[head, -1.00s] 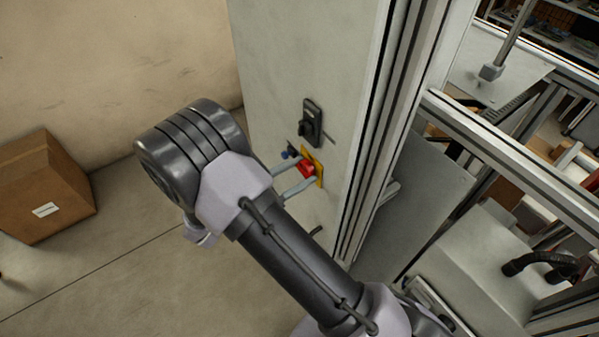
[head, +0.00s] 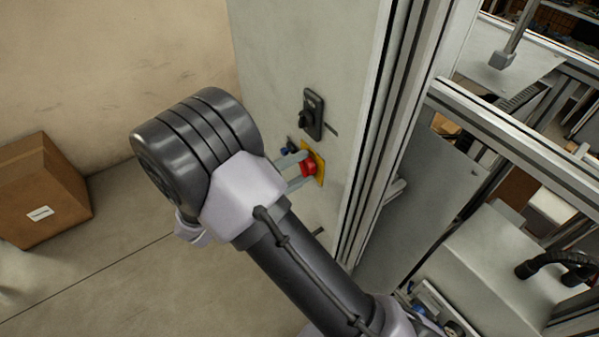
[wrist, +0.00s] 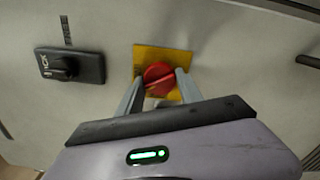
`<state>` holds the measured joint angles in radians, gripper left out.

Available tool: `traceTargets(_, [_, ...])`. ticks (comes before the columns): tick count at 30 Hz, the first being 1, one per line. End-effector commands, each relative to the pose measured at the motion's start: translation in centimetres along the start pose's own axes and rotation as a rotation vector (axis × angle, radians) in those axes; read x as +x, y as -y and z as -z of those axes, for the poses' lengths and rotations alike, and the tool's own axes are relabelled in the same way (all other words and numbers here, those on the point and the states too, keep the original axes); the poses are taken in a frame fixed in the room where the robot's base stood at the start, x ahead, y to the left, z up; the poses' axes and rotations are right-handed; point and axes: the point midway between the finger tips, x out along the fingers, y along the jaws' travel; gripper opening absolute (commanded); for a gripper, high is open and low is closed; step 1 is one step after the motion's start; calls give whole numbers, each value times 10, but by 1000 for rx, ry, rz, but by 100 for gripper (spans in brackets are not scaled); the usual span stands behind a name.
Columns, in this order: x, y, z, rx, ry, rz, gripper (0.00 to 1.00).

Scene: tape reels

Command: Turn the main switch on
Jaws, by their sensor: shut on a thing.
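The main switch is a red rotary knob (head: 308,168) on a yellow plate (head: 318,163), fixed to the pale cabinet panel. In the wrist view the red knob (wrist: 159,78) stands out from the yellow plate (wrist: 150,57), with its grip ridge slanting. My gripper (head: 298,170) comes at it from the left in the head view. In the wrist view its two grey fingers (wrist: 158,85) sit on either side of the knob, shut on it. The fingertips partly hide the knob's sides.
A black lock-type switch (head: 312,114) is above the knob on the same panel; it also shows left in the wrist view (wrist: 68,65). A small blue-black button (head: 291,147) is close beside the fingers. A cardboard box (head: 42,190) stands on the floor at left.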

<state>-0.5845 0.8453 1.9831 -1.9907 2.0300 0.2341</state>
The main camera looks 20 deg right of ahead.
Motion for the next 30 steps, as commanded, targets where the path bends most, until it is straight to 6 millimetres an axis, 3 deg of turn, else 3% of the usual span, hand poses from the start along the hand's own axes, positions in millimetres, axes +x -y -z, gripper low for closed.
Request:
traceTargets(15, [0, 2, 1, 413, 0, 0, 2])
traceTargets(30, [0, 0, 0, 563, 0, 0, 2])
